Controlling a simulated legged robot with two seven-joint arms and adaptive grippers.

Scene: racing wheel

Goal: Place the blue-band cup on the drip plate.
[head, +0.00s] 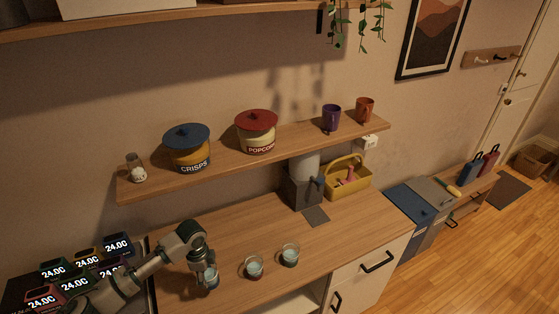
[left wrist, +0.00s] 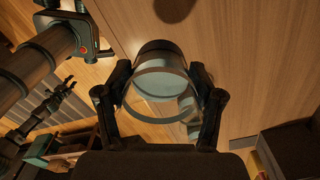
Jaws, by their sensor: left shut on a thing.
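My left gripper (head: 205,266) is shut on a clear glass cup (head: 211,279) over the front left of the wooden counter. In the left wrist view its two fingers (left wrist: 161,82) press on either side of the cup (left wrist: 160,84), which has a dark band; the band's blue is hard to make out. I cannot tell whether the cup touches the counter. The drip plate (head: 316,215), a dark flat square, lies bare in front of the grey dispenser (head: 305,190), to the right of and behind the gripper. My right gripper is not in view.
A cup with a reddish band (head: 254,268) and a cup with a dark band (head: 290,256) stand right of my gripper. A yellow basket (head: 348,181) is beside the dispenser. A shelf (head: 270,150) with canisters hangs above. The counter's middle (head: 245,225) is clear.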

